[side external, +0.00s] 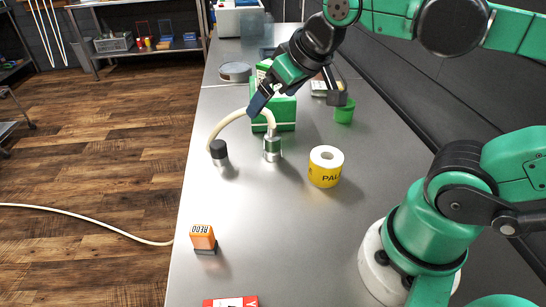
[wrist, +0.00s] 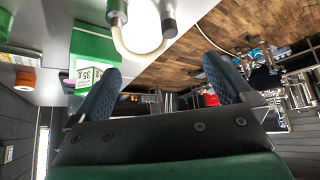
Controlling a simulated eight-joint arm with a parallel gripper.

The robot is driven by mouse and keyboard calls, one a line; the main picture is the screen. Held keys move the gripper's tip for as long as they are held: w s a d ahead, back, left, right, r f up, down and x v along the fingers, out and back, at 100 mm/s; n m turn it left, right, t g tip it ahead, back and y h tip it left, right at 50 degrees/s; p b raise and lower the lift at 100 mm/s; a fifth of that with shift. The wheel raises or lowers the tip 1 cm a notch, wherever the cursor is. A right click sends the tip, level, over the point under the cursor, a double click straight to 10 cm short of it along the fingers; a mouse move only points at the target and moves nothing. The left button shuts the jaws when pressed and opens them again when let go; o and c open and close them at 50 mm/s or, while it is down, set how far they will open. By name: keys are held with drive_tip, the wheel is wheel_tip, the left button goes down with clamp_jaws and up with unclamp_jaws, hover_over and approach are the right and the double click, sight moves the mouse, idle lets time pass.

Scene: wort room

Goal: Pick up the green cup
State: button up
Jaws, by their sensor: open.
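The green cup (side external: 344,112) stands upright on the metal bench in the side external view, right of the green box (side external: 285,112). A dark part of my wrist hangs just above or in front of its rim. My gripper (side external: 258,103) is raised left of the cup, near the green box and the pale hose. In the wrist view my gripper (wrist: 168,70) has its two blue fingers wide apart with nothing held between them. A green patch shows at the left edge of the wrist view; I cannot tell whether it is the cup.
A yellow tape roll (side external: 325,168) stands in front of the cup. An orange stamp (side external: 203,238) sits near the bench's left edge. A grey round tin (side external: 235,72) lies farther back. The middle front of the bench is clear.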

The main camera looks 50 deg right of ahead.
drive_tip(key=w+d+m+g+h, duration=0.1)
drive_tip(key=d+m+g+h, duration=0.45)
drive_tip(key=d+m, duration=0.6)
drive_tip(key=w+d+m+g+h, duration=0.2)
drive_tip(key=d+m+g+h, duration=0.35)
drive_tip(key=d, duration=1.15)
drive_tip(key=m+t+h, duration=0.1)
drive_tip(key=m+h, duration=0.1)
approach(350, 104)
drive_tip(key=shift+x, duration=0.95)
drive_tip(key=shift+s+d, duration=0.1)
drive_tip(key=shift+d, duration=0.2)
drive_tip(key=x, duration=0.5)
drive_tip(key=shift+f, duration=0.1)
drive_tip(key=c, duration=1.2)
drive_tip(key=shift+a, duration=0.1)
drive_tip(key=shift+c, duration=0.2)
